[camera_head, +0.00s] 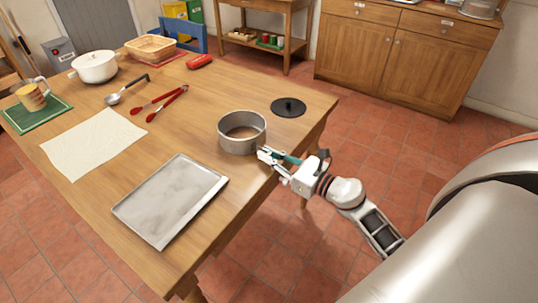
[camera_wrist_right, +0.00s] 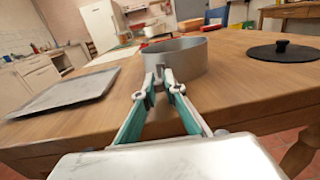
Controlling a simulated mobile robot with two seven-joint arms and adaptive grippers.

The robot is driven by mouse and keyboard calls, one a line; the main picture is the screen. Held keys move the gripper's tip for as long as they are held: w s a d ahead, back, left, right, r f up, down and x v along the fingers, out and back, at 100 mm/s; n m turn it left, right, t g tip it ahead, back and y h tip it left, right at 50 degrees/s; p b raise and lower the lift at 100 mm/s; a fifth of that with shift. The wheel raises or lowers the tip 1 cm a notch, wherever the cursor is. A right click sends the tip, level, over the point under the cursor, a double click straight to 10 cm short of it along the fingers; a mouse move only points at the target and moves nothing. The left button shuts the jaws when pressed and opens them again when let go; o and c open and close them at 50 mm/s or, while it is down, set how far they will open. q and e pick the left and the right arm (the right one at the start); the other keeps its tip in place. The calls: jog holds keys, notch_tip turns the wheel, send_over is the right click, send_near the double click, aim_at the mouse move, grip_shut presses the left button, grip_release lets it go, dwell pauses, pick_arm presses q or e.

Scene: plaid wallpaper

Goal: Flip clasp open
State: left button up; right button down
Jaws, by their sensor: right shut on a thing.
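A round grey metal pan ring (camera_head: 237,147) stands upright on the wooden table near its right edge. It also shows in the wrist view (camera_wrist_right: 188,62), straight ahead of the fingers. My right gripper (camera_head: 265,152) reaches in from the right at the ring's near right side. In the wrist view its teal-lined fingers (camera_wrist_right: 160,76) come together at the ring's outer wall, shut on the small clasp there. The clasp is mostly hidden between the fingertips, and I cannot tell its angle. My left gripper is not in view.
A grey baking tray (camera_head: 170,200) lies left of the ring, and a black lid (camera_head: 288,107) lies behind it. Red tongs (camera_head: 160,102), a ladle (camera_head: 125,90), a cloth (camera_head: 94,144) and a white pot (camera_head: 95,67) are farther left. Bare wood surrounds the ring.

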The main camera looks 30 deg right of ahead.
dwell(0.4)
jog(key=c, duration=2.1)
grip_release()
jog(key=shift+c, duration=0.2)
jog(key=v, duration=1.2)
